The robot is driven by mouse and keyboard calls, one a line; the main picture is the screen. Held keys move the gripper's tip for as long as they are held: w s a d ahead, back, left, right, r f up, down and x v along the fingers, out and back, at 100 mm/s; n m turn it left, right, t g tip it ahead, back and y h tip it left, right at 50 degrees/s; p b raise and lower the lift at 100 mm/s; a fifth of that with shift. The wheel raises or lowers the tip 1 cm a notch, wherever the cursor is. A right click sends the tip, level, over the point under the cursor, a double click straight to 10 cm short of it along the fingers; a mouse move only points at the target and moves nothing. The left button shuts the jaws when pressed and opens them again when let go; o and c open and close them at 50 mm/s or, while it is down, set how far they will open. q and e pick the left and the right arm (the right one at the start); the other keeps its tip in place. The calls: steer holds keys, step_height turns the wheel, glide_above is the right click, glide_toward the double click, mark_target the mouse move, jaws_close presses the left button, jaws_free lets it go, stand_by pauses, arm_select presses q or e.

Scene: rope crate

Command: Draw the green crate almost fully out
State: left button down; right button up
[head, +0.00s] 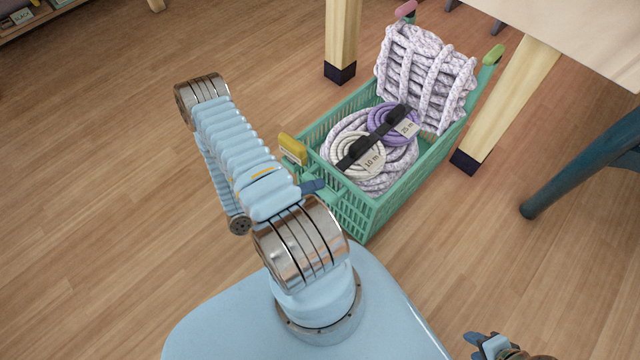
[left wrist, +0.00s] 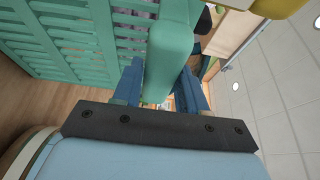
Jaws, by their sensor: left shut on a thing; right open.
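The green crate (head: 421,172) stands on the wooden floor, its far part between two table legs and its near part out in front of them. It holds coiled ropes (head: 370,150) and a netted rope bundle (head: 425,75). My left gripper (head: 314,187) is at the crate's near end, mostly hidden by my arm. In the left wrist view its fingers (left wrist: 162,85) are shut on a green bar of the crate (left wrist: 170,45), beside the slatted wall. My right gripper (head: 484,344) is open and empty at the bottom right, apart from the crate.
A pale table (head: 590,30) stands over the back right, with wooden legs at the left (head: 342,40) and right (head: 505,105) of the crate. A dark teal leg (head: 585,165) slants in at right. The floor (head: 90,190) at left is clear. A shelf (head: 35,20) stands far left.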

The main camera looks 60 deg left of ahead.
arm_select(q)
steer(key=shift+s+d, duration=0.2)
steer(key=shift+s, duration=1.05)
arm_select(e)
steer(key=shift+s+d, duration=0.15)
steer(key=shift+s, duration=0.3)
arm_select(q)
steer(key=c, duration=0.7)
jaws_free()
steer(key=s+a, duration=0.2)
steer(key=s, duration=1.1)
steer(key=shift+s+b, duration=0.3)
steer(key=shift+b, duration=0.05)
arm_select(e)
steer(key=shift+f, duration=0.35)
